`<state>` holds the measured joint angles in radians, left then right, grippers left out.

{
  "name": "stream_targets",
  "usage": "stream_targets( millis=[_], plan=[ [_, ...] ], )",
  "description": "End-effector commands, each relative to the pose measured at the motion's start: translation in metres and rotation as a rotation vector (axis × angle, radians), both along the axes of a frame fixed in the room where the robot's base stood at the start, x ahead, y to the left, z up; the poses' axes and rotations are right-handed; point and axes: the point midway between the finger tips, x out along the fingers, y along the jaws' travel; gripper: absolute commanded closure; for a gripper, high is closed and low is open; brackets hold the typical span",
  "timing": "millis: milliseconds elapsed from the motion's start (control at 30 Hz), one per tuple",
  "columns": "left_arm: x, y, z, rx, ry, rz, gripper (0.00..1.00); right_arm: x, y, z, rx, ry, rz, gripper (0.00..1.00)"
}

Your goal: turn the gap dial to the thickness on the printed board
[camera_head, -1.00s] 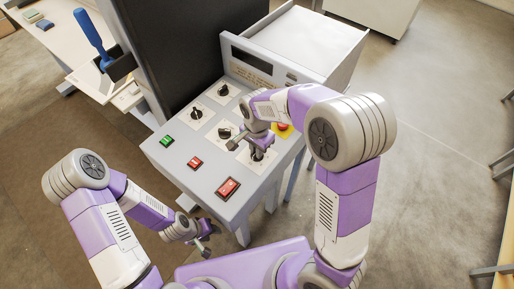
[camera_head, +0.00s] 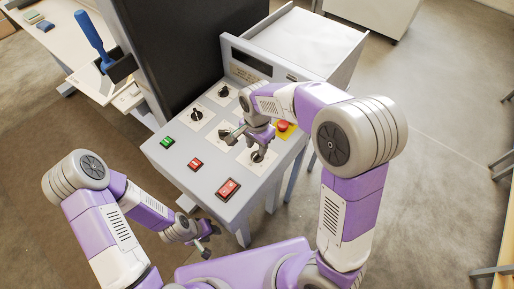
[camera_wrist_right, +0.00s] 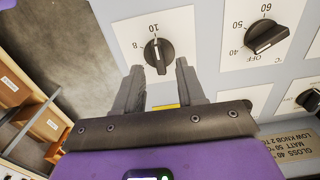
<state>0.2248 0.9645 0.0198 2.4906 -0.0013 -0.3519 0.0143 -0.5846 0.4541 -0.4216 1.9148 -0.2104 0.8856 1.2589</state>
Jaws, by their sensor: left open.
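A black dial (camera_head: 257,155) sits on a white plate at the near right of the grey control panel. In the right wrist view, a black dial (camera_wrist_right: 158,55) has the marks 8 and 10, with its pointer near 10; this looks like the same dial. My right gripper (camera_wrist_right: 160,72) is open, its fingertips at either side of that dial's lower part and apparently short of it, with nothing held. It also shows above the panel in the head view (camera_head: 246,140). A tan printed board (camera_wrist_right: 303,145) reads GLOSS 40, MATT 50 and LOW KNOB 2, partly cut off. My left gripper (camera_head: 204,243) is open and empty, low beside the panel.
A dial marked 40, 50, 60 and OFF in °C (camera_wrist_right: 266,38) is beside it. A red stop button (camera_head: 284,126), a green button (camera_head: 167,141) and a red rocker switch (camera_head: 229,188) sit on the panel. A tall dark panel (camera_head: 165,45) stands behind.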

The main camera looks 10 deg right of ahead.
Motion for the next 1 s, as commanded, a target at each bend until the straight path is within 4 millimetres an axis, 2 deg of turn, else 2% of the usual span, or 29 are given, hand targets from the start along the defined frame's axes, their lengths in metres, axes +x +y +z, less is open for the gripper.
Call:
stream_targets(
  millis=[100,300,1000],
  plan=[
    [0.000,0.000,0.004,0.000,0.000,0.000,0.57,0.001,0.000,0.023,0.001,-0.005,0.000,0.61],
    [0.000,0.000,0.006,0.000,0.000,0.000,0.57,0.001,0.000,0.044,0.001,-0.003,0.000,0.61],
    [0.000,0.000,0.006,0.000,0.000,0.000,0.57,0.000,0.000,0.047,0.000,0.000,-0.001,0.61]
  ],
)
